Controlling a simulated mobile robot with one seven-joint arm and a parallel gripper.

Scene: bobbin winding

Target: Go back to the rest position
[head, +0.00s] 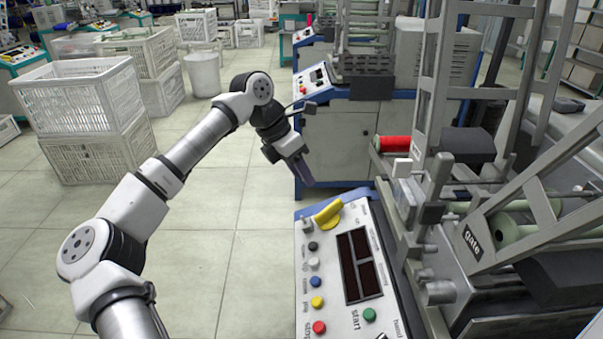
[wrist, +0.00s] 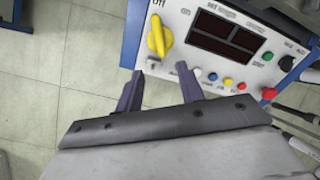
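My gripper (head: 303,178) is in the air in the head view, beyond the far end of the winding machine's control panel (head: 318,270). In the wrist view, the two dark fingers of my gripper (wrist: 160,82) stand apart with nothing between them. The yellow rotary switch (head: 328,213) is on the panel just past my fingertips and apart from them. It also shows in the wrist view (wrist: 158,36), by the "Off" label. My arm is stretched out from the lower left.
The panel carries several coloured buttons and a dark display (head: 360,265). A red bobbin (head: 395,143) and the metal gate (head: 474,243) are on the machine at right. White crates (head: 75,95) and a white bin (head: 203,73) stand at left. Open tiled floor (head: 215,235) lies between.

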